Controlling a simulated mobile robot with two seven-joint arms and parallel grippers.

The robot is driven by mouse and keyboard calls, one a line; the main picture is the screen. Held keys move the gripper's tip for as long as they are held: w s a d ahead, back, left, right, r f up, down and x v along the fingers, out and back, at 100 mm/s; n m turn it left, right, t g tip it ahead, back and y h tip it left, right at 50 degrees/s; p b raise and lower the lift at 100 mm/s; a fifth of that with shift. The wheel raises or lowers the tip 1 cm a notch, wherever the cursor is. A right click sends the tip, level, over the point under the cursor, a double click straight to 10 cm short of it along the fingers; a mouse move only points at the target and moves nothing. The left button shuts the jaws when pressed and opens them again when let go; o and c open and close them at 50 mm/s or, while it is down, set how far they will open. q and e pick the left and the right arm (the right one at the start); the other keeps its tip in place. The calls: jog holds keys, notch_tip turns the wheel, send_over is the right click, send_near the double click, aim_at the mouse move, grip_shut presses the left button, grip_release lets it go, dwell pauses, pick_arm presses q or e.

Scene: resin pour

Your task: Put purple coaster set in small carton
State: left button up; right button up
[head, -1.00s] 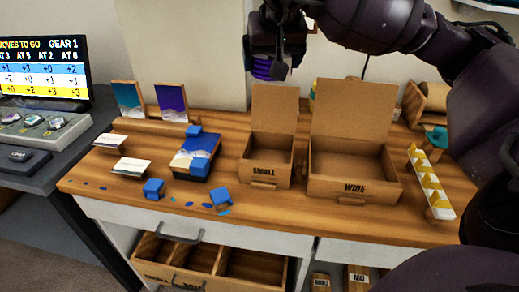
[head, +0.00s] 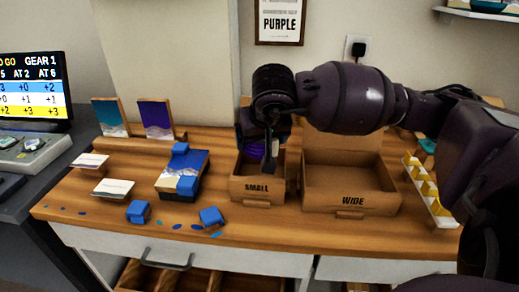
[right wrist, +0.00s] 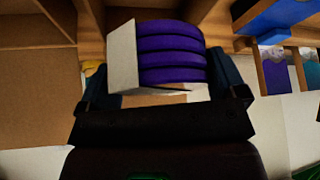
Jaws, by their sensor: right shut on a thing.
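The purple coaster set (right wrist: 170,52) is a stack of several purple discs with a pale card wrap, between my right gripper's fingers in the right wrist view. In the head view a bit of the purple set (head: 256,151) shows below my right gripper (head: 262,160), at the small carton. My right gripper (right wrist: 165,90) is shut on the set. The small carton (head: 257,189) is open and marked SMALL; the gripper covers its lid and much of its inside. I cannot tell whether the set touches the carton floor. My left gripper is not in view.
The open wide carton (head: 350,200) stands just right of the small one. A block tray (head: 427,190) with yellow pieces is at the right. Blue blocks (head: 211,216), a picture box (head: 182,172) and cards (head: 114,188) lie left. An open drawer sits below.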

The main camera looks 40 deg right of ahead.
notch_tip(320, 180, down, 3)
jog(key=shift+f, duration=0.15)
jog(key=shift+f+b, duration=0.4)
jog(key=shift+b, duration=0.05)
jog(key=shift+f, duration=0.15)
jog(key=o, duration=0.8)
